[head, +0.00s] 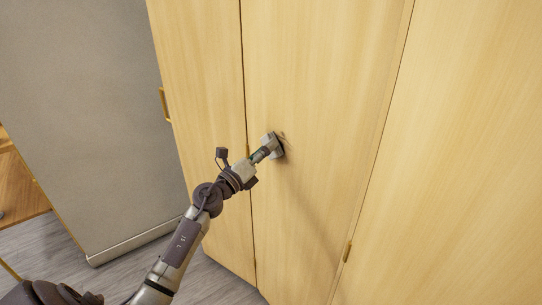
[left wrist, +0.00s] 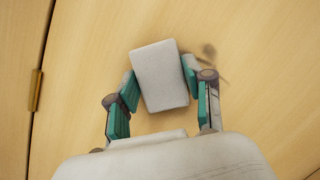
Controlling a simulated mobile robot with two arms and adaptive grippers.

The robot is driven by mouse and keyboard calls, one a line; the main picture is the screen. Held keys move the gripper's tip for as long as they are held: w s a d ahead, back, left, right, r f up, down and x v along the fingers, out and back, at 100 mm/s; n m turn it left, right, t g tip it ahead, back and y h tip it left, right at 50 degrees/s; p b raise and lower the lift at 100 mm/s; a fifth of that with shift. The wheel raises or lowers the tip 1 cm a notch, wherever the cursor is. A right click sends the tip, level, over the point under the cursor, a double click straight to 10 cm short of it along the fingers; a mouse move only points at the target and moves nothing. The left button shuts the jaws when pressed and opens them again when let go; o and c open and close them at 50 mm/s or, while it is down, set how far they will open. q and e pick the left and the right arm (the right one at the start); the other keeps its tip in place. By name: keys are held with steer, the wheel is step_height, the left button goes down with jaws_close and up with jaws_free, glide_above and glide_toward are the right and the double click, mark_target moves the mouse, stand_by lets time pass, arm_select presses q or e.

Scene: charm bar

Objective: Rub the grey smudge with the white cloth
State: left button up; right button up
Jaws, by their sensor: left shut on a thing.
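My left gripper (left wrist: 160,88) is shut on the white cloth (left wrist: 160,75), a pale block-like pad between its green-padded fingers. In the head view the left gripper (head: 266,153) and the cloth (head: 270,143) are at the middle wooden door. The cloth is against or very close to the door; I cannot tell if it touches. The grey smudge (left wrist: 209,51) shows on the wood just right of the cloth's upper part in the left wrist view. Part of it may be hidden behind the cloth or finger. My right gripper is not in view.
The wooden cabinet doors (head: 330,100) are closed, with small brass handles (head: 347,250) at their edges. A grey panel (head: 80,100) stands to the left, and a wooden piece of furniture (head: 20,195) is at the far left. The door surface around the cloth is clear.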

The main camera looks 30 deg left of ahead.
mark_target(311, 162)
arm_select(q)
steer(key=shift+w+a+r+p, duration=0.1)
steer(key=shift+r+p, duration=1)
steer(key=shift+s+d+f+p, duration=0.1)
steer(key=shift+s+d+p, duration=0.3)
steer(key=shift+d, duration=0.45)
steer(key=shift+s+d+r+p, duration=0.1)
steer(key=shift+s+d+p, duration=0.3)
steer(key=shift+d, duration=0.4)
steer(key=shift+s+d+f+p, duration=0.1)
steer(key=shift+s+d+p, duration=0.25)
steer(key=shift+d, duration=0.5)
steer(key=shift+s+d+p, duration=0.3)
steer(key=shift+d+p, duration=0.1)
steer(key=shift+d, duration=0.4)
steer(key=shift+s+d+p, duration=0.25)
steer(key=shift+d+p, duration=0.1)
steer(key=shift+d, duration=0.45)
steer(key=shift+s+d+p, duration=0.2)
steer(key=shift+s+d, duration=0.2)
steer(key=shift+d, duration=0.5)
steer(key=shift+s+d+p, duration=0.25)
steer(key=shift+s+d, duration=0.1)
steer(key=shift+d, duration=0.55)
steer(key=shift+s+d+p, duration=0.2)
steer(key=shift+s+d, duration=0.2)
steer(key=shift+d, duration=0.5)
